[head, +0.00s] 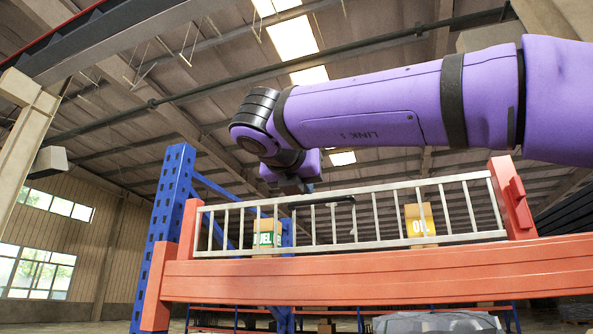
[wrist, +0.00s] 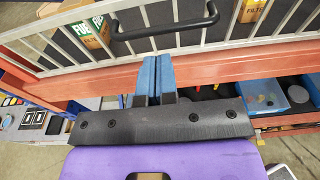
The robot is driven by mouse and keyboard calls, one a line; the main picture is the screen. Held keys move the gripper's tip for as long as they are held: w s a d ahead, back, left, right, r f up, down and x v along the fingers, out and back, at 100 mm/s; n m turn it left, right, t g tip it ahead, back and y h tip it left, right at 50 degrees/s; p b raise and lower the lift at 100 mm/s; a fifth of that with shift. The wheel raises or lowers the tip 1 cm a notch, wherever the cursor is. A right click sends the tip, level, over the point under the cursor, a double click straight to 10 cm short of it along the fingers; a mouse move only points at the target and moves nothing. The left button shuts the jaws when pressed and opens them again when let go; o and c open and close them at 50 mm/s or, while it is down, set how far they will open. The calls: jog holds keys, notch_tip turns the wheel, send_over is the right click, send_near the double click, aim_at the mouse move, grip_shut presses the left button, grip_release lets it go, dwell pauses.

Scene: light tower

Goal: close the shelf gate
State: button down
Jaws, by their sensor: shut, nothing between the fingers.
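The shelf gate (head: 350,215) is a pale barred panel above an orange beam, between two orange posts. Its right end reaches the right post (head: 512,200); I cannot tell if it is latched. A black bar handle (head: 325,201) is on its upper part, and it also shows in the wrist view (wrist: 165,30). My gripper (head: 293,188) is at the gate's top, by the handle. In the wrist view its blue fingers (wrist: 152,62) are together and empty, with their tips just below the handle in the picture. I cannot tell whether they touch the gate.
A green-and-white fuel box (head: 266,236) and a yellow oil box (head: 420,220) stand behind the bars. The orange beam (head: 370,272) runs under the gate, with a blue upright (head: 170,215) at left. Bins (wrist: 262,92) and other items sit lower down in the wrist view.

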aim_at(316, 200)
jog(key=shift+x, duration=2.75)
jog(key=shift+w, duration=0.1)
jog(key=shift+w+d+r, duration=0.25)
jog(key=shift+w+d, duration=0.05)
jog(key=shift+w, duration=0.25)
jog(key=shift+w+r, duration=0.1)
jog(key=shift+r, duration=0.05)
